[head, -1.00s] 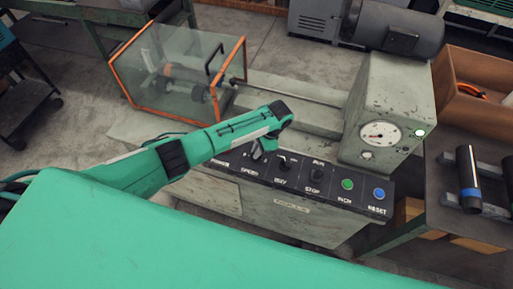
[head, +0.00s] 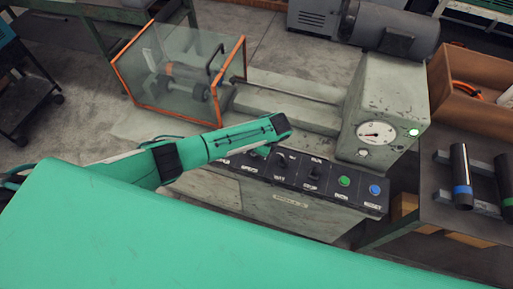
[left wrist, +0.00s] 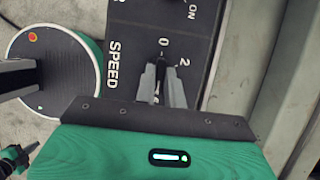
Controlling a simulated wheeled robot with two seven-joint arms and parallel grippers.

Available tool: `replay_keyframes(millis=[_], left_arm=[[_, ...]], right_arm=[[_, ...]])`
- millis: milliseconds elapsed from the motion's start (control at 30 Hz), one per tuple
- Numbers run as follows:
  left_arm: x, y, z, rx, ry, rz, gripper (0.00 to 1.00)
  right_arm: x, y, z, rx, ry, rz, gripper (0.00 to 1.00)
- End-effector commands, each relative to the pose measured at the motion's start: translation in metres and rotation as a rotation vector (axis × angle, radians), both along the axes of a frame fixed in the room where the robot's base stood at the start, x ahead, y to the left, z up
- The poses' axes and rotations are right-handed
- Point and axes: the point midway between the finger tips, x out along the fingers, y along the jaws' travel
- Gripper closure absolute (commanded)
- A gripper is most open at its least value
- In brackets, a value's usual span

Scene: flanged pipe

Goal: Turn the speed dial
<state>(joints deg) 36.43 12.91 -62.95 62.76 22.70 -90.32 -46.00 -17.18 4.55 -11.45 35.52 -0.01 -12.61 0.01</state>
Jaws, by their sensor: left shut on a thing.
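The speed dial (left wrist: 161,71) is on the black control panel (head: 290,178), above the word SPEED and beside the marks 0 and 2. It is mostly hidden by my left gripper (left wrist: 160,82), whose fingers are close together and shut on it. In the head view my left gripper (head: 261,152) reaches down to the panel's left part, under my green wrist, which hides much of the dial. My right gripper does not show in the head view.
A lever switch (head: 281,160), a knob (head: 314,172), a green button (head: 344,181) and a blue button (head: 375,189) sit right of the dial. A clear orange-edged guard (head: 180,82) stands behind my arm. A gauge (head: 376,132) is on the grey housing.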

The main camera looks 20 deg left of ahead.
Motion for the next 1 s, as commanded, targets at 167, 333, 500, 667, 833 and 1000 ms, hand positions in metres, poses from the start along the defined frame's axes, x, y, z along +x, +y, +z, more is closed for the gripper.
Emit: replay_keyframes(millis=[167,333,500,667,833,1000], left_arm=[[0.0012,-0.0002,0.0014,0.0,-0.003,-0.014,1.0],[0.0013,-0.0001,0.0013,0.0,-0.003,-0.015,1.0],[0.0013,-0.0001,0.0013,0.0,-0.004,-0.015,0.83],[0.0008,-0.0002,0.0008,0.0,-0.002,-0.014,0.67],[0.0004,-0.0001,0.0005,0.0,-0.001,-0.013,0.67],[0.0008,-0.0037,0.0065,-0.002,-0.003,-0.014,0.67]], right_arm=[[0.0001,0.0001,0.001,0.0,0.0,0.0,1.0],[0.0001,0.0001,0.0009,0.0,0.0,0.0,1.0],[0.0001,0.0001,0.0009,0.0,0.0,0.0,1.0],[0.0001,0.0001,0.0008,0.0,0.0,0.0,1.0],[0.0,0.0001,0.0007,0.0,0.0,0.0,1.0],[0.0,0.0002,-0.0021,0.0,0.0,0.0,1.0]])
